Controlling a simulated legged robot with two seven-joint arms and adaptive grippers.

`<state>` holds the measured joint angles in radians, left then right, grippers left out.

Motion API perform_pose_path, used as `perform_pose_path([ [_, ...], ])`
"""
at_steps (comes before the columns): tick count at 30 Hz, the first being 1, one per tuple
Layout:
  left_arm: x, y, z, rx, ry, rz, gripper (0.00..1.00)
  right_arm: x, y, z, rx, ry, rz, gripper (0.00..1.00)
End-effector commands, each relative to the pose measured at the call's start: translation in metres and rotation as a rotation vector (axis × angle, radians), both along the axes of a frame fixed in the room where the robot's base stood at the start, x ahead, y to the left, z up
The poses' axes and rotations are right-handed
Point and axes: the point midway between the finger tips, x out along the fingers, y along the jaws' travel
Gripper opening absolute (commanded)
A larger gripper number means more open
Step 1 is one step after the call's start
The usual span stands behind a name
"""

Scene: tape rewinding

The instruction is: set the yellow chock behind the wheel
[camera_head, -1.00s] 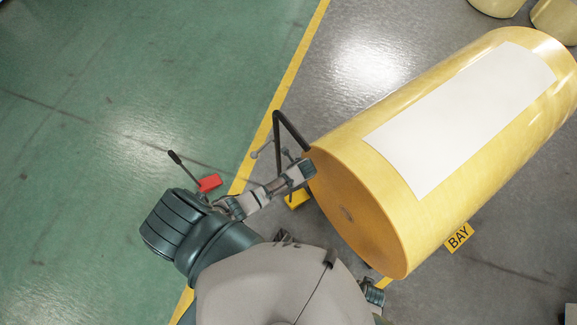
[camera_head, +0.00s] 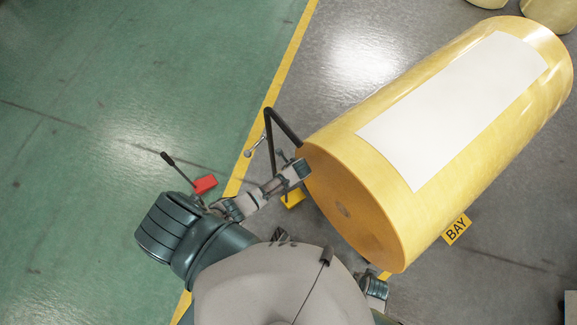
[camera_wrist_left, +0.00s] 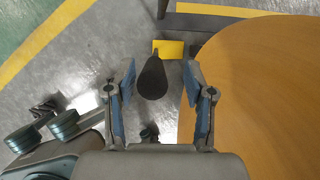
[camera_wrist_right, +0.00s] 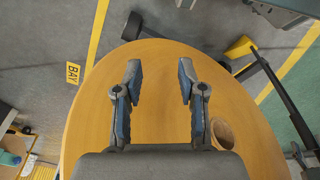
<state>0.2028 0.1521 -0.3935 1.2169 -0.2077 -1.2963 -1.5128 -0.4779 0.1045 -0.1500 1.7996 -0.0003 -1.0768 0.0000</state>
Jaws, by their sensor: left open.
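The yellow chock (camera_head: 293,199) lies on the floor beside the near end of the big yellow roll (camera_head: 345,215), partly hidden by my left arm. In the left wrist view the chock (camera_wrist_left: 168,49) shows beyond the fingers, with a dark rounded handle end (camera_wrist_left: 152,78) rising toward the camera. My left gripper (camera_wrist_left: 158,85) is open, with this handle end between its fingers in the picture; I see no clear contact. It also shows in the head view (camera_head: 298,170). My right gripper (camera_wrist_right: 160,75) is open and empty over the roll's flat end.
A red block (camera_head: 205,184) with a black lever stands on the green floor at left. A black bent bar (camera_head: 269,140) rises beside the roll. A BAY sign (camera_head: 457,230) lies at the roll's right. Green floor at left is mostly clear.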

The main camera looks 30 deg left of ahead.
Motion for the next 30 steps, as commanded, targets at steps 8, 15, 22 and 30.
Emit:
perform_pose_path([
  [8, -0.005, -0.015, 0.045, -0.002, -0.005, 0.000, 0.54, -0.023, -0.005, -0.042, -0.006, 0.026, 0.006, 0.40],
  [15, -0.013, -0.032, 0.087, -0.001, -0.002, -0.001, 0.54, -0.051, -0.009, -0.075, -0.008, 0.040, 0.012, 0.40],
  [22, -0.016, -0.040, 0.106, 0.000, 0.000, 0.000, 0.54, -0.066, -0.011, -0.089, -0.008, 0.048, 0.014, 0.40],
  [30, -0.035, -0.042, 0.083, -0.054, -0.022, 0.105, 0.54, -0.067, -0.011, -0.091, -0.009, 0.048, 0.015, 0.40],
])
